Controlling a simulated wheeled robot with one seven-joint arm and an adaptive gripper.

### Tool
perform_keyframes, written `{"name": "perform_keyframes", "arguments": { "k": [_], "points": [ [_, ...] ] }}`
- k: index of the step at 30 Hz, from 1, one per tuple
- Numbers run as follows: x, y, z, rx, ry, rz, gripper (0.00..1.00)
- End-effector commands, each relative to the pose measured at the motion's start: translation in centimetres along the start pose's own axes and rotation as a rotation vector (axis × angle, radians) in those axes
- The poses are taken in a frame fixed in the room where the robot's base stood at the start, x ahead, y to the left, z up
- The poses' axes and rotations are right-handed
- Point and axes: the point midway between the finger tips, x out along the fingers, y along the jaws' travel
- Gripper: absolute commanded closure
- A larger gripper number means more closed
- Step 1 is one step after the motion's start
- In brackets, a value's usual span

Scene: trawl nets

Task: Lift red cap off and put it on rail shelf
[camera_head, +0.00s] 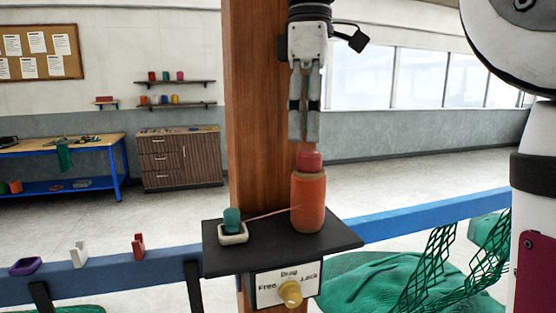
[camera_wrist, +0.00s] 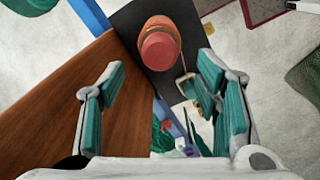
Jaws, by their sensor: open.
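An orange bottle (camera_head: 308,205) stands upright on the black rail shelf (camera_head: 272,243), with the red cap (camera_head: 310,160) on its top. My gripper (camera_head: 305,138) points down just above the cap in the head view, open and empty. In the wrist view, the red cap (camera_wrist: 160,50) shows beyond the open fingers (camera_wrist: 158,80), near the top of the picture and roughly midway between them. The orange bottle (camera_wrist: 158,24) is partly hidden behind the cap. The fingers appear apart from the cap.
A green plug (camera_head: 232,218) sits in a white holder (camera_head: 233,236) on the shelf's left; a thin pink cord runs from it towards the bottle. A wooden post (camera_head: 255,110) rises behind the shelf. A yellow knob (camera_head: 290,292) is below. Small holders line the blue rail (camera_head: 110,258).

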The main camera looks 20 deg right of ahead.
Motion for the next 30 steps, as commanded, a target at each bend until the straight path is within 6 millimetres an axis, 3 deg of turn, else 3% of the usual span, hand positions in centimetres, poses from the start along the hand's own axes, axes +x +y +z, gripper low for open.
{"name": "perform_keyframes", "arguments": {
  "k": [12,21,27,30],
  "points": [
    [4.5,0.0,0.5,-0.001,0.000,-0.002,0.42],
    [4.9,0.1,0.4,0.000,0.001,-0.001,0.42],
    [4.9,0.1,0.4,0.000,0.000,-0.002,0.87],
    [4.9,0.1,0.4,0.000,0.000,-0.002,0.88]
  ]
}}
